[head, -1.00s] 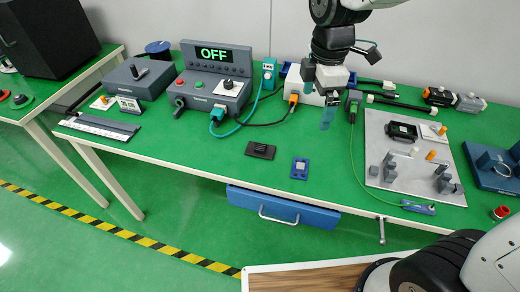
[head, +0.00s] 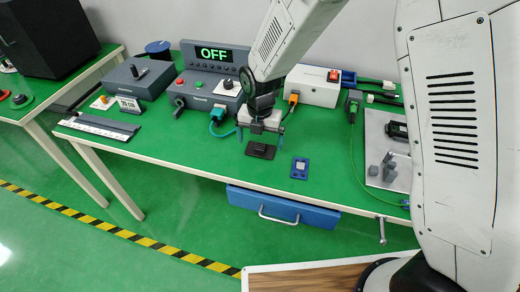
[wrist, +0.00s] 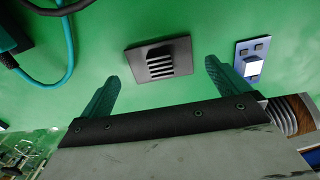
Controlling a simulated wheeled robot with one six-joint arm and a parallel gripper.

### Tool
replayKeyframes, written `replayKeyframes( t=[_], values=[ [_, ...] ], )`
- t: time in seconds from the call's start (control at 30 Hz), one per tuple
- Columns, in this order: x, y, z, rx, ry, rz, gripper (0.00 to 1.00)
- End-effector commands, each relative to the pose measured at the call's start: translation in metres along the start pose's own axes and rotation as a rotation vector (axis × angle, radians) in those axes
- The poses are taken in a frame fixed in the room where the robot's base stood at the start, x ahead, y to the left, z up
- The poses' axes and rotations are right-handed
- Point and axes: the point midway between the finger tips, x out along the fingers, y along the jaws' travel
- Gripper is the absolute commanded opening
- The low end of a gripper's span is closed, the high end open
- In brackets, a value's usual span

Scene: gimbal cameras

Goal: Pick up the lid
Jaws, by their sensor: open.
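The lid looks to be the small flat black plate with ridges (head: 260,151), lying on the green bench top near its front edge. It also shows in the wrist view (wrist: 158,61), ahead of and between my fingers. My gripper (head: 260,138) is open and empty, just above and behind the lid in the head view. In the wrist view my two teal fingers (wrist: 162,85) are spread wider than the lid, and they do not appear to touch it.
A small blue part with a pale square (head: 300,168) lies right of the lid, near my right finger in the wrist view. A teal cable connector (head: 216,115) lies to the left. A control box reading OFF (head: 214,58) stands behind. A blue drawer (head: 275,202) is under the front edge.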

Motion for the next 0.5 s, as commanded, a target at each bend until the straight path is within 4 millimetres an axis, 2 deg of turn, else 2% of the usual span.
replayKeyframes(
  t=[0.03,0.17,0.43,0.47,0.5],
  values=[
    [0.009,-0.002,0.0,0.0,0.003,-0.003,1.0],
    [0.023,-0.001,0.0,0.0,0.002,-0.002,1.0],
    [0.025,-0.001,0.001,0.001,0.0,0.0,1.0],
    [0.025,-0.001,0.001,0.001,0.0,0.0,0.94],
    [0.025,-0.001,0.001,0.002,0.0,0.0,0.83]
  ],
)
